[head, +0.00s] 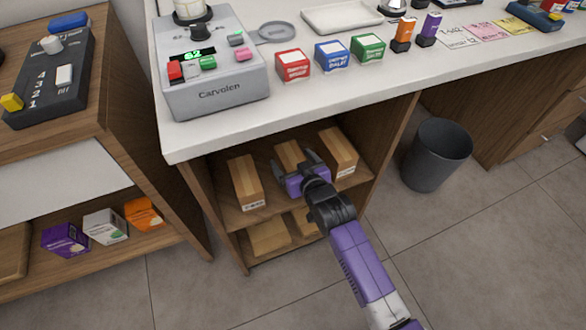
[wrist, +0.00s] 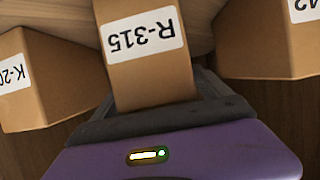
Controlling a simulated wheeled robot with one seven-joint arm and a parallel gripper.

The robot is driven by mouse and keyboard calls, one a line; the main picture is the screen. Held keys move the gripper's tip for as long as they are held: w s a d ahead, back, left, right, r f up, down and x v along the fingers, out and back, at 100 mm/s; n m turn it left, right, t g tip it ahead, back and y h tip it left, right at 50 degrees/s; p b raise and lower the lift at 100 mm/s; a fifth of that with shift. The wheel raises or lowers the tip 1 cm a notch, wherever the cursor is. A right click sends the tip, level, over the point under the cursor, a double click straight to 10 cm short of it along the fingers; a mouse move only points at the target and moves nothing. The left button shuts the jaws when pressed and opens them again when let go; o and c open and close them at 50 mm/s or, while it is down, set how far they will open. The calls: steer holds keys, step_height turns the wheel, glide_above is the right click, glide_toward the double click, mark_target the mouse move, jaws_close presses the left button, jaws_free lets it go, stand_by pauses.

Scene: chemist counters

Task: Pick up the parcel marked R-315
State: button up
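The parcel marked R-315 (wrist: 146,40) is a brown box with a white label, upside down in the wrist view. In the head view the middle parcel (head: 290,152) stands on the upper shelf under the counter, partly hidden by my gripper. My purple gripper (head: 296,164) is at its near end. In the wrist view its dark fingers (wrist: 155,98) lie on either side of the box and look spread around it. Whether they touch its sides is hard to tell.
A parcel marked K-20, its last figure cut off (wrist: 35,80), and another parcel (wrist: 265,45) flank it closely. More boxes lie on the lower shelf (head: 268,238). The counter edge (head: 300,118) is above my gripper. A grey bin (head: 437,155) stands to the right.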

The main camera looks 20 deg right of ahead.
steer(key=c, duration=1.7)
